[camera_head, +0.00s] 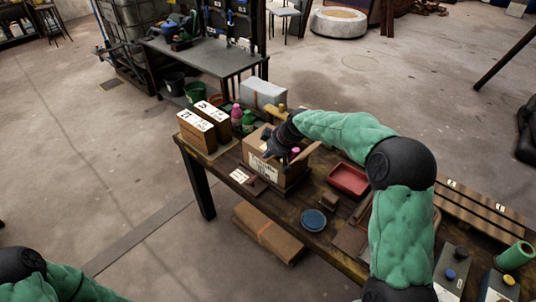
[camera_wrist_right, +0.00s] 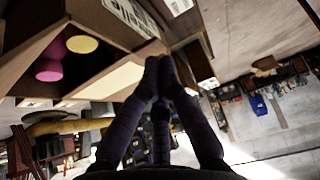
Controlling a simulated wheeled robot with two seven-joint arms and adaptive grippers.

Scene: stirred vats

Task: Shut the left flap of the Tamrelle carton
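The open cardboard carton (camera_head: 263,168) stands on the dark table with a printed label on its front; I cannot read the name. Bottles with pink and yellow caps show inside it in the right wrist view (camera_wrist_right: 66,57). One flap (camera_head: 303,154) sticks out at its right side. My right gripper (camera_head: 273,150) is over the carton's left part and hides some of its top. In the right wrist view, its fingertips (camera_wrist_right: 160,65) are together beside the carton's edge, with nothing visible between them. My left arm shows at bottom left; its gripper is out of view.
Two brown boxes (camera_head: 204,122), pink and green bottles (camera_head: 248,121) and a grey-white bin (camera_head: 263,92) stand left of and behind the carton. A red tray (camera_head: 348,180) and a blue dish (camera_head: 314,220) lie right and front. A flat carton (camera_head: 268,234) lies below the table.

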